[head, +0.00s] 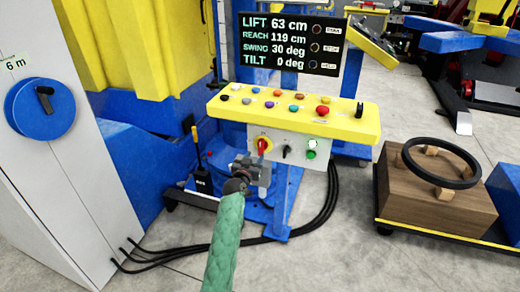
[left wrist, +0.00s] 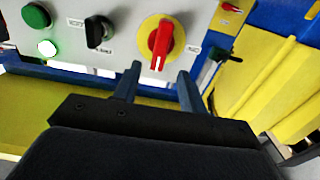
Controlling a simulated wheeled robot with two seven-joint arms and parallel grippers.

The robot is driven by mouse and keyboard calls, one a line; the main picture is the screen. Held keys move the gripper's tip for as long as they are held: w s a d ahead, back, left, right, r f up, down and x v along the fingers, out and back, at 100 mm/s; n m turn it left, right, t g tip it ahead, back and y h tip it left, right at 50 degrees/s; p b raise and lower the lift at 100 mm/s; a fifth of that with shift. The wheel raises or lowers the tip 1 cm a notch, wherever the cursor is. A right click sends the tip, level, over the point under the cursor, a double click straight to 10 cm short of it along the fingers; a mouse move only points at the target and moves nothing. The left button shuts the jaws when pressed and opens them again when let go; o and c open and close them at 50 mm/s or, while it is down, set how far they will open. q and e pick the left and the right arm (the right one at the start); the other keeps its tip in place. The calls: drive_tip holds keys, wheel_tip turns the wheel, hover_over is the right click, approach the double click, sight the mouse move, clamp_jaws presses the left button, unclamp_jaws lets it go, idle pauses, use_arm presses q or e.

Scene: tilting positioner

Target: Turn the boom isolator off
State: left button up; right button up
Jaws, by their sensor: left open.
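A red rotary switch (head: 262,146) on a yellow disc sits at the left of the white panel (head: 285,132) under the yellow console; its label is too small to read. In the left wrist view the red switch (left wrist: 161,42) is close up, its handle nearly upright and slightly tilted. My left gripper (head: 262,162) is just below and in front of it in the head view. In the left wrist view my left gripper (left wrist: 160,72) has its two fingers apart, with the handle beyond the tips between them. I see no clear contact. My right gripper is not in view.
Beside the red switch are a black selector (left wrist: 98,30) and a lit green lamp (left wrist: 47,48). Coloured buttons line the yellow console (head: 345,118). A display (head: 288,45) stands above it. Black cables (head: 325,205) lie on the floor. A wooden block (head: 425,200) with a black ring is right.

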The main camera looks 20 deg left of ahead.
sight(260, 148)
use_arm(q)
drive_tip(key=shift+w+d+p, duration=0.15)
drive_tip(key=shift+w+p, duration=0.3)
drive_tip(key=shift+w, duration=3.05)
clamp_jaws()
